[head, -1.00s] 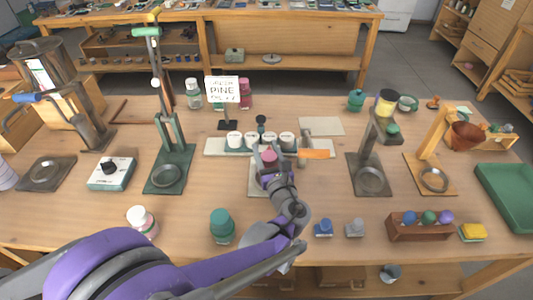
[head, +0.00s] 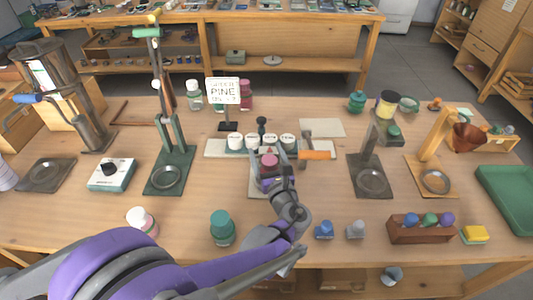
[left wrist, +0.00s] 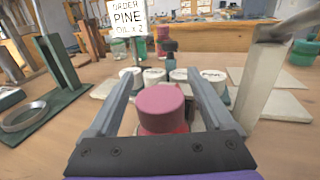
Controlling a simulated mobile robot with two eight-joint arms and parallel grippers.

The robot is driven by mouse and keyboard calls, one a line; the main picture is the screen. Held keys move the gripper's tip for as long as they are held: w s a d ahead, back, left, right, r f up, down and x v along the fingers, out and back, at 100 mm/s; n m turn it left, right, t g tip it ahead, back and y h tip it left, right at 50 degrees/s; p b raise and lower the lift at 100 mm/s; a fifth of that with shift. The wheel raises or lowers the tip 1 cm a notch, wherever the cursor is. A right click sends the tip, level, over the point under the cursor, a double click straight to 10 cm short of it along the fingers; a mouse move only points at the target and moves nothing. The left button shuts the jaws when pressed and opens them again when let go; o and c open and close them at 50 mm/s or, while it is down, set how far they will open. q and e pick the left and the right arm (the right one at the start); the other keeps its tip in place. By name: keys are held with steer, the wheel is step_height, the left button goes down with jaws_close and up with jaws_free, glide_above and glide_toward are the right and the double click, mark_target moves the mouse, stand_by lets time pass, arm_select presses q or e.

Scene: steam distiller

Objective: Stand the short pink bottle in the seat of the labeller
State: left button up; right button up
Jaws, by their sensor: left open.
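The short pink bottle (head: 269,160) has a pink cap and stands upright near the middle of the bench; the left wrist view shows its pink cap (left wrist: 161,104) close up. My left gripper (head: 272,172) is open, with one finger on each side of the bottle and gaps visible beside the cap. The bottle's base is mostly hidden by the gripper. Right of it is a dark stand with a round seat (head: 371,182) and a yellow-topped roll (head: 386,104); I cannot tell for certain that this is the labeller. My right gripper is not in view.
A pale rack with several white-lidded pots (head: 236,141) is just behind the bottle. An orange-handled tool (head: 314,155) lies to its right. A green press (head: 167,180) stands left. Blue and grey pieces (head: 324,230) lie in front right. A sign (head: 223,91) stands behind.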

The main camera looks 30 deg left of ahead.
arm_select(q)
steer(key=v, duration=1.2)
steer(key=shift+p, duration=0.3)
stand_by(0.7)
